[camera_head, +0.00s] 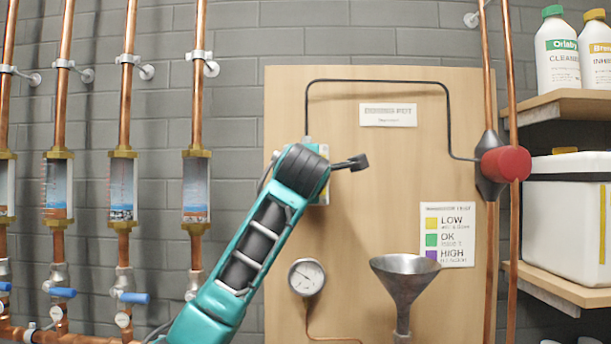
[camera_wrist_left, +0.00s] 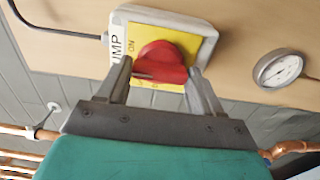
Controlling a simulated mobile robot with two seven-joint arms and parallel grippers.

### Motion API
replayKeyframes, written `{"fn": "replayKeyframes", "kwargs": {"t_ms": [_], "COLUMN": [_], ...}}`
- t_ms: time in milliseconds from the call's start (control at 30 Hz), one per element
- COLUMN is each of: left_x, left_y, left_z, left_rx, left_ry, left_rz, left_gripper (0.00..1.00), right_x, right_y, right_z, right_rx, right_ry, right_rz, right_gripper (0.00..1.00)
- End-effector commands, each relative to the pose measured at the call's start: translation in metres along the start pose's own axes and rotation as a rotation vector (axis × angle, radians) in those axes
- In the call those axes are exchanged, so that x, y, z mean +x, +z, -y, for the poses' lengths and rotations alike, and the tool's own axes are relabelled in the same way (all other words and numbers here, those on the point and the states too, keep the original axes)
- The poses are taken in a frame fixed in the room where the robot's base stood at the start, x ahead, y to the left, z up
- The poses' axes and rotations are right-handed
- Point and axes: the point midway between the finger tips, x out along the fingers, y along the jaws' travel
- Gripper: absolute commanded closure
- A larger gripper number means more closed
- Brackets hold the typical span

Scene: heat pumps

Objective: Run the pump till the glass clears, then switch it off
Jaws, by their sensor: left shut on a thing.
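My left gripper (camera_wrist_left: 160,80) has its two fingers on either side of the red knob (camera_wrist_left: 162,62) of the pump switch and is shut on it. The switch has a yellow plate (camera_wrist_left: 190,42) marked ON in a grey box; I cannot tell which mark the knob points to. In the head view my teal arm covers most of the switch box (camera_head: 323,188). The red pump (camera_head: 505,163) sits on a copper pipe at right. Several sight glasses (camera_head: 57,188) stand on pipes at left, bluish above with reddish-brown lower parts; another (camera_head: 121,187) looks speckled at the bottom. My right gripper is out of view.
The wooden board (camera_head: 375,220) carries a gauge (camera_head: 306,277), a metal funnel (camera_head: 405,283) and a LOW/OK/HIGH colour chart (camera_head: 447,235). Blue-handled valves (camera_head: 134,298) sit below the glasses. Shelves (camera_head: 566,108) at right hold bottles and a white tub (camera_head: 568,215).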

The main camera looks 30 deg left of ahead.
Motion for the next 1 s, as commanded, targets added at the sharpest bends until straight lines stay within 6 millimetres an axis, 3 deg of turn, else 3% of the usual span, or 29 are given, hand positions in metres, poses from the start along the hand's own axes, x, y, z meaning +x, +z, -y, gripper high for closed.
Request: {"fn": "replayKeyframes", "kwargs": {"t_ms": [200,333,633,1000], "left_x": [0.0,0.0,0.0,0.0], "left_y": [0.0,0.002,0.002,0.0], "left_z": [0.001,0.004,0.002,0.001], "left_rx": [0.0,-0.071,-0.474,-0.529], "left_ry": [-0.001,-0.003,-0.004,-0.003], "left_rz": [-0.001,0.004,0.003,-0.001], "left_gripper": [0.76,0.76,0.76,0.76], "right_x": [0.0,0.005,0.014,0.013], "right_y": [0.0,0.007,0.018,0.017], "right_z": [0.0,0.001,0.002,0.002], "right_rx": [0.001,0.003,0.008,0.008], "right_ry": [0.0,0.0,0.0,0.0], "right_rz": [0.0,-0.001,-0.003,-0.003], "right_gripper": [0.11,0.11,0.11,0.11]}}
